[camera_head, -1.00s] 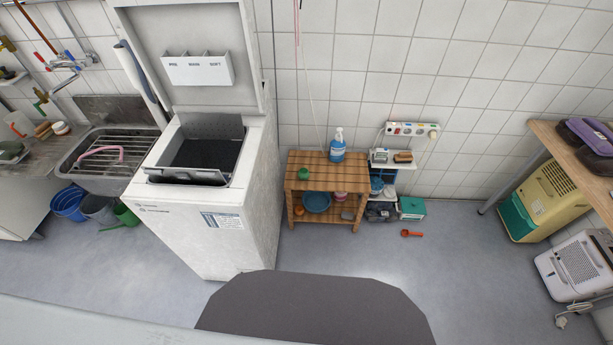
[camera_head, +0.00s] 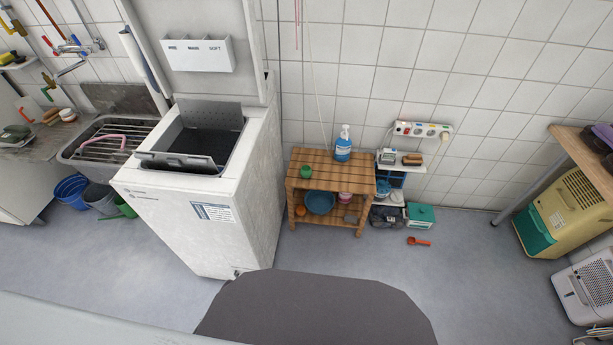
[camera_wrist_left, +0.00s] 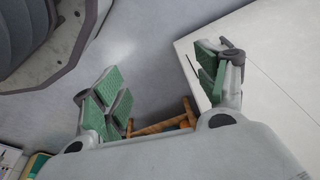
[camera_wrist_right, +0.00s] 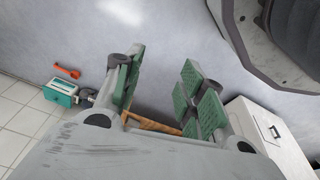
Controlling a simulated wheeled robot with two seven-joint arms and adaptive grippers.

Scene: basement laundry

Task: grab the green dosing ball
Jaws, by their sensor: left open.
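The green dosing ball (camera_head: 306,171) sits on the top of a slatted wooden stand (camera_head: 334,184), near its left end, in the head view. The stand is right of the white washing machine (camera_head: 203,187). My grippers are outside the head view. In the left wrist view my left gripper (camera_wrist_left: 158,90) is open and empty, its green pads apart. In the right wrist view my right gripper (camera_wrist_right: 160,82) is also open and empty. Both wrist views show part of the wooden stand beyond the fingers; the ball cannot be made out there.
A blue basin (camera_head: 320,203) is on the lower shelf. A red-orange tool (camera_head: 419,241) lies on the floor. The floor before the stand is largely clear.

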